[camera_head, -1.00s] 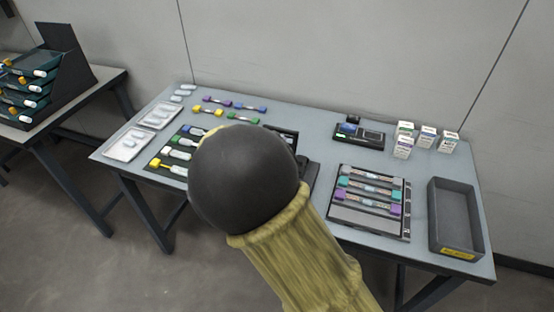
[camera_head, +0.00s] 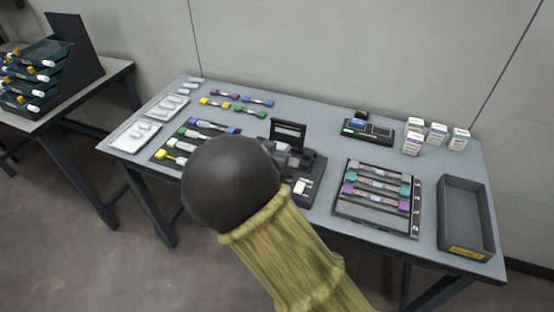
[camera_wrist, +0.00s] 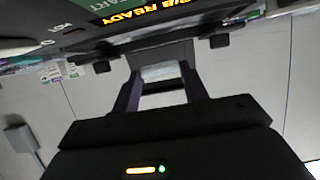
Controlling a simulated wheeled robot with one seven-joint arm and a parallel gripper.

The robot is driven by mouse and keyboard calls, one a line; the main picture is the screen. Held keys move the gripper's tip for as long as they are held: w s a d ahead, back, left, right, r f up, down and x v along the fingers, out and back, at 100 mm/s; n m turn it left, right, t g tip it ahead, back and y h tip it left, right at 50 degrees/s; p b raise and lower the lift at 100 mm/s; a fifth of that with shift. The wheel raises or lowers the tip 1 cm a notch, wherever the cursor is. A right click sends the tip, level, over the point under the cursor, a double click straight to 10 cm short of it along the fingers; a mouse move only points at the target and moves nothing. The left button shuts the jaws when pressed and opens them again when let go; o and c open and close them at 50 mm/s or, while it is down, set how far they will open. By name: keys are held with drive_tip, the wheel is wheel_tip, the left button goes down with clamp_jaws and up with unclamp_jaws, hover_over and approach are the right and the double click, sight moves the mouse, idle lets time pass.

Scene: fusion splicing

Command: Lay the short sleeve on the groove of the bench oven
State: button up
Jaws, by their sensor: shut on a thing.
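In the wrist view my gripper (camera_wrist: 163,80) is shut on a small pale sleeve (camera_wrist: 163,71), held crosswise between its two dark fingertips. Close to them is a black machine (camera_wrist: 165,35) with an orange "READY" readout and a green label; only part of it shows. In the head view my arm hides the gripper and the sleeve. Just beyond my arm stands a black machine (camera_head: 312,178) with a raised panel. A smaller black device (camera_head: 367,132) with a blue part and green display stands at the back. I cannot tell surely which is the bench oven, and no groove shows clearly.
A rack (camera_head: 385,222) with purple and teal-ended pieces lies right of the black machine, beside a grey bin (camera_head: 466,183). Several white boxes (camera_head: 437,133) stand at the back right. White trays (camera_head: 128,144), a dark mat and coloured pieces occupy the left. Some tabletop between them is bare.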

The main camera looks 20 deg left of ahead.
drive_tip(key=shift+f+b, duration=0.5)
drive_tip(key=shift+f, duration=1.35)
drive_tip(key=shift+f, duration=0.2)
drive_tip(key=o, duration=1)
drive_tip(key=shift+c, duration=0.2)
drive_tip(key=shift+r, duration=0.1)
drive_tip(key=shift+r, duration=0.15)
drive_tip(key=p+v, duration=0.1)
drive_tip(key=v, duration=1.1)
drive_tip(key=shift+p, duration=0.4)
